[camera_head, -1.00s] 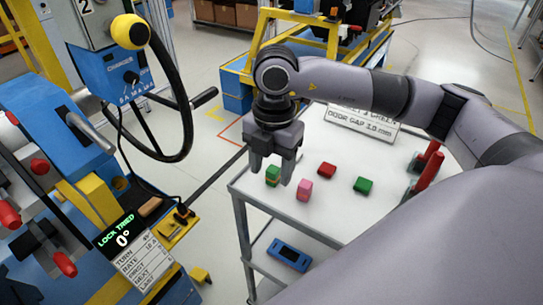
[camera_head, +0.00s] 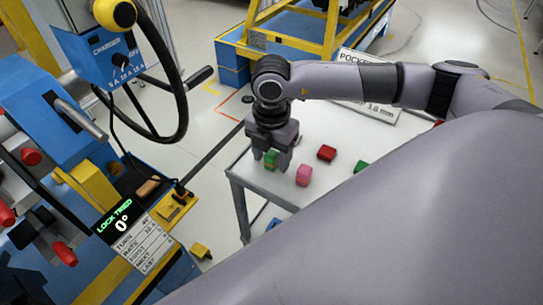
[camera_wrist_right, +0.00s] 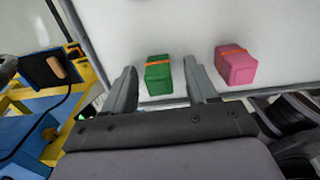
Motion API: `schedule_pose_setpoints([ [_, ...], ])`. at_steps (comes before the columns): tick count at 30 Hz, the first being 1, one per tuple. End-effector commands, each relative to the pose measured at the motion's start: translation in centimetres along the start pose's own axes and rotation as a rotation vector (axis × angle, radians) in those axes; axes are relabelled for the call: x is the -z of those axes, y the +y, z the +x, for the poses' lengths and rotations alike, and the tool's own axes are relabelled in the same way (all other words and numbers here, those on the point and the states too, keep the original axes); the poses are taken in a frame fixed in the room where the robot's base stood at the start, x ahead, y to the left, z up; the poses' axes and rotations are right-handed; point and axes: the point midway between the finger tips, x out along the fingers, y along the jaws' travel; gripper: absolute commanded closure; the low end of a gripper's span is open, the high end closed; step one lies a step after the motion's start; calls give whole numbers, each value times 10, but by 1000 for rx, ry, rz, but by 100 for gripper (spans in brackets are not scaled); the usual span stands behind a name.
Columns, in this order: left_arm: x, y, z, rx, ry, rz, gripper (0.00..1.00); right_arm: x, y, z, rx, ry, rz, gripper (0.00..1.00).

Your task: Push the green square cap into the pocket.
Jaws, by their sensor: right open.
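A green block with an orange band (camera_head: 271,159) stands near the left corner of the white table. It also shows in the right wrist view (camera_wrist_right: 158,76), between the fingers with a gap on each side. My right gripper (camera_head: 271,155) points down over it, open. A second, flatter green piece (camera_head: 361,166) lies further right, partly hidden by my right arm. I cannot tell for sure which green piece is the cap. I cannot make out the pocket. My left gripper is not in view.
A pink block with an orange band (camera_head: 303,175) stands just right of the gripper, also in the wrist view (camera_wrist_right: 236,66). A red block (camera_head: 326,153) lies behind it. The blue and yellow machine (camera_head: 92,180) with a steering wheel stands left, across a floor gap.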

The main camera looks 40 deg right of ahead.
Motion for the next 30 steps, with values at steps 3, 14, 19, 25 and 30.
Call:
schedule_pose_setpoints([
  [3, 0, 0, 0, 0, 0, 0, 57, 0, 0, 1, -1, 0, 0, 43],
  [14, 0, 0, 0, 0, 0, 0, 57, 0, 0, 0, -1, 0, 0, 97],
  [19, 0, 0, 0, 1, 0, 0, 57, 0, 0, 0, -1, 0, 0, 97],
  [25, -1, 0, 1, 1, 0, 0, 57, 0, 1, -6, -2, -1, 1, 97],
  [30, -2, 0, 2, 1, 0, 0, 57, -1, 1, -25, -5, -2, 1, 97],
])
